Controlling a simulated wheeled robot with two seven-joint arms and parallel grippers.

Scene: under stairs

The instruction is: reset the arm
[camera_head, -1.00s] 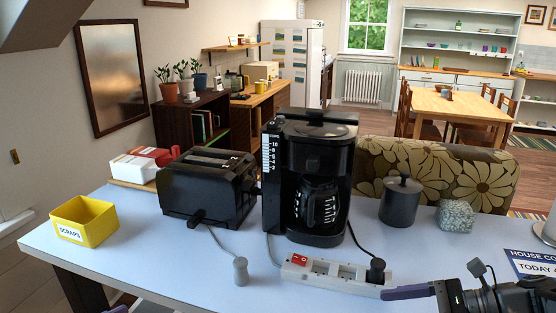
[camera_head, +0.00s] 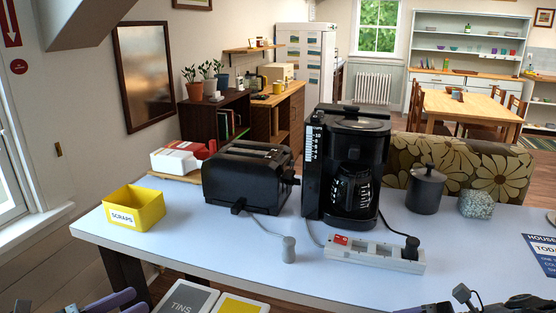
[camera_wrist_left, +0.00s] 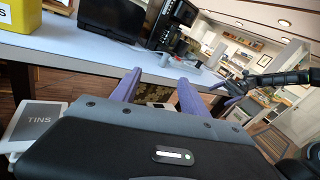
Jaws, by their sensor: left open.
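My left gripper (camera_head: 132,302) shows at the bottom left edge of the head view, in front of and below the table's front edge. In the left wrist view its two purple fingers (camera_wrist_left: 158,80) are spread apart with nothing between them. My right gripper (camera_head: 422,308) is mostly cut off at the bottom right of the head view. It also shows in the left wrist view (camera_wrist_left: 233,88), too small to judge its jaws.
The pale table (camera_head: 215,250) holds a yellow scraps box (camera_head: 135,215), a black toaster (camera_head: 240,180), a coffee maker (camera_head: 345,165), a power strip (camera_head: 375,255), a dark canister (camera_head: 425,190) and a grey stone-like block (camera_head: 476,204). A bin labelled TINS (camera_head: 187,298) stands below the front edge.

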